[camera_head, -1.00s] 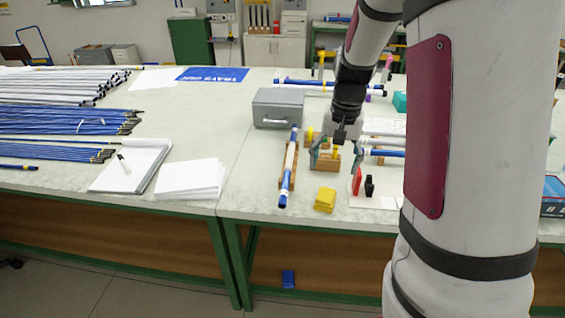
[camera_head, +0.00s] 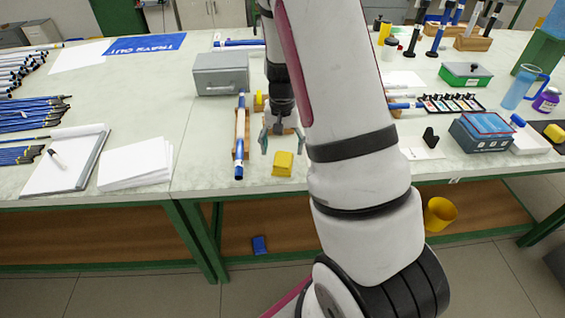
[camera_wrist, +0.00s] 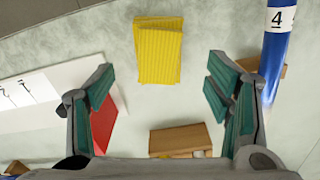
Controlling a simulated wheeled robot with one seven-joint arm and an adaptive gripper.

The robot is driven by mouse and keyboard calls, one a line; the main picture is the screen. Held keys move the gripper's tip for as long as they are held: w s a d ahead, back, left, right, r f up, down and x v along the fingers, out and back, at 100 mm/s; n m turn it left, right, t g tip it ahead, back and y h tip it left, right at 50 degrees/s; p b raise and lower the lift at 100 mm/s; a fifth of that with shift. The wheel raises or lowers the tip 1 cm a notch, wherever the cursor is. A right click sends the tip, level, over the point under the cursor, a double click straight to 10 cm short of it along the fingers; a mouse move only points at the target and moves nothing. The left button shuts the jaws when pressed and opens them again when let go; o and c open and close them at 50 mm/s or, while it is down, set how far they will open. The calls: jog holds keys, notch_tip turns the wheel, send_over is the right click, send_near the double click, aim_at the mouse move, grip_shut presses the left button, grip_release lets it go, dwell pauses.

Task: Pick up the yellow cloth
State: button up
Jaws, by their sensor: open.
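The yellow cloth (camera_head: 283,164) lies folded on the pale table near its front edge. In the wrist view the cloth (camera_wrist: 158,48) is a ribbed, layered rectangle at the top middle. My gripper (camera_head: 282,146) is open and empty, pointing down just behind the cloth in the head view. In the wrist view its green-padded fingers (camera_wrist: 160,88) stand wide apart, and the cloth lies ahead of the gap between them. The cloth is fully visible there, and no finger visibly touches it.
A blue and white rod (camera_head: 240,160) on a wooden rest lies left of the cloth. A wooden block (camera_wrist: 180,140) sits below the gripper, and a red piece (camera_wrist: 103,126) stands by the left finger. A grey box (camera_head: 221,76) stands behind.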

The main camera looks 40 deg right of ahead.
aim_at(283, 158)
notch_tip(283, 158, down, 5)
jog(key=shift+d, duration=0.1)
jog(key=shift+c, duration=0.4)
jog(key=c, duration=1.1)
